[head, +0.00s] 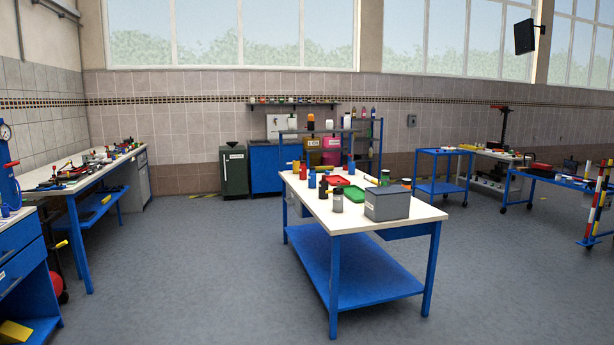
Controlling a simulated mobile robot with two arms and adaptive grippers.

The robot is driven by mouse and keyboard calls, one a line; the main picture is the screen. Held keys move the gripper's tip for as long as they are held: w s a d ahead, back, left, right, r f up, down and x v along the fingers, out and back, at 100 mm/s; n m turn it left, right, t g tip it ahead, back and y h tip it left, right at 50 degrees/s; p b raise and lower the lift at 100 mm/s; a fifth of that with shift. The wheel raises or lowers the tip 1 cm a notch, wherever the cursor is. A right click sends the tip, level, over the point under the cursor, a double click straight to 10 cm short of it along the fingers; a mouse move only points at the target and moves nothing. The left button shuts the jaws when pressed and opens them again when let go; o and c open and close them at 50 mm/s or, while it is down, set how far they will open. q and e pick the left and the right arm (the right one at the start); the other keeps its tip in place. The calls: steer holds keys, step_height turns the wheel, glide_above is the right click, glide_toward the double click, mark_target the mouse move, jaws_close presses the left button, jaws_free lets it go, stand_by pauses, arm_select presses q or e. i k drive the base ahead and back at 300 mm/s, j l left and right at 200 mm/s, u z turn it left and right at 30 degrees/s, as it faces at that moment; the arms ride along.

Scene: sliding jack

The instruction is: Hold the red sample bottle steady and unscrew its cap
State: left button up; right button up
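A small red item (303,172), possibly the red sample bottle, stands among several bottles on the white-topped blue table (345,222) in the middle of the room. It is too small for me to make out a cap. A blue bottle (312,179) stands just to its right, and a yellow-orange one (296,166) is to its left. Neither of my grippers is in view.
On the same table are a dark bottle (323,188), a grey jar (338,201), a red tray (337,180), a green tray (354,193) and a grey box (387,204). A cluttered workbench (75,182) stands at left. The floor around the table is clear.

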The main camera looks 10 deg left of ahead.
mark_target(302, 167)
steer(key=i+j+u, duration=0.35)
steer(key=i, duration=0.25)
steer(key=i+u, duration=0.35)
steer(key=i, duration=0.25)
steer(key=i+u, duration=0.1)
steer(key=i, duration=2.3)
steer(key=i+z, duration=0.1)
steer(key=i, duration=0.6)
steer(key=i+j+z, duration=0.1)
steer(key=i, duration=0.65)
steer(key=i+j+z, duration=0.1)
steer(key=i, duration=0.6)
